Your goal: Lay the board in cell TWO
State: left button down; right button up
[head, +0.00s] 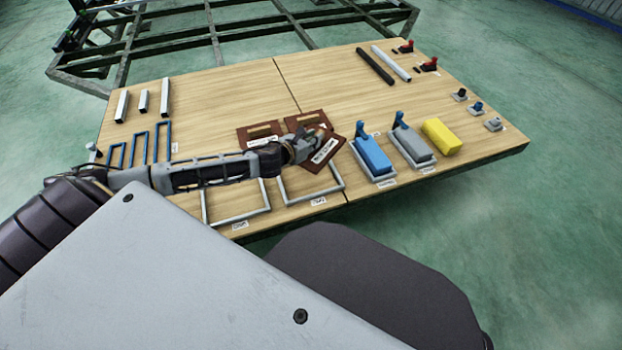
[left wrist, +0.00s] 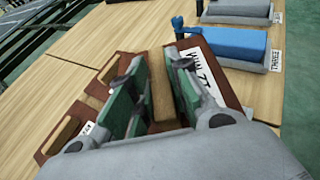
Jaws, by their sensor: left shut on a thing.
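My left gripper (head: 315,140) is shut on the wooden grip bar (left wrist: 162,100) of a brown board (head: 326,154) with a white label. The board is tilted and hangs over the far right part of an empty grey frame (head: 284,193); the exact gap is unclear. This frame's tag (head: 318,201) is too small to read. A second empty grey frame (head: 221,222) lies to its left. In the left wrist view the tag by the blue block (left wrist: 276,60) appears to read THREE. My right gripper is out of view.
Two more brown boards (head: 258,133) (head: 305,120) lie behind the gripper. Blue (head: 373,156) and grey (head: 412,146) blocks in trays and a yellow block (head: 442,136) stand to the right. Metal tubes and blue frames lie at the left; a dark chassis stands behind the table.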

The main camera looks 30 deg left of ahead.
pick_arm(q)
jog(key=shift+w+a+r+m+h, duration=0.3)
jog(key=shift+a+r+m+h, duration=0.3)
jog(key=shift+m+h, duration=0.15)
jog(key=shift+r+m+h, duration=0.15)
jog(key=shift+m+h, duration=0.1)
jog(key=shift+h, duration=0.1)
jog(key=shift+s+m+g+h, duration=0.2)
jog(key=shift+m+g+h, duration=0.2)
jog(key=shift+m+h, duration=0.15)
jog(key=shift+s+d+m+h, duration=0.1)
jog(key=shift+s+m+h, duration=0.3)
jog(key=shift+h, duration=0.25)
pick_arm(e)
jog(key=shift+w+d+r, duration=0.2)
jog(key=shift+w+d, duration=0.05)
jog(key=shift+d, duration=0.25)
pick_arm(q)
jog(key=shift+s+d+f+m+g+h, duration=0.15)
jog(key=shift+s+f+m+g+h, duration=0.25)
jog(key=shift+s+m+g+h, duration=0.15)
jog(key=shift+s+f+m+g+h, duration=0.35)
jog(key=shift+s+f+m+h, duration=0.25)
jog(key=shift+s+f+h, duration=0.15)
jog(key=shift+s+f+m, duration=0.4)
jog(key=shift+s, duration=0.1)
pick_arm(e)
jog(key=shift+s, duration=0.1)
pick_arm(q)
jog(key=shift+g, duration=0.3)
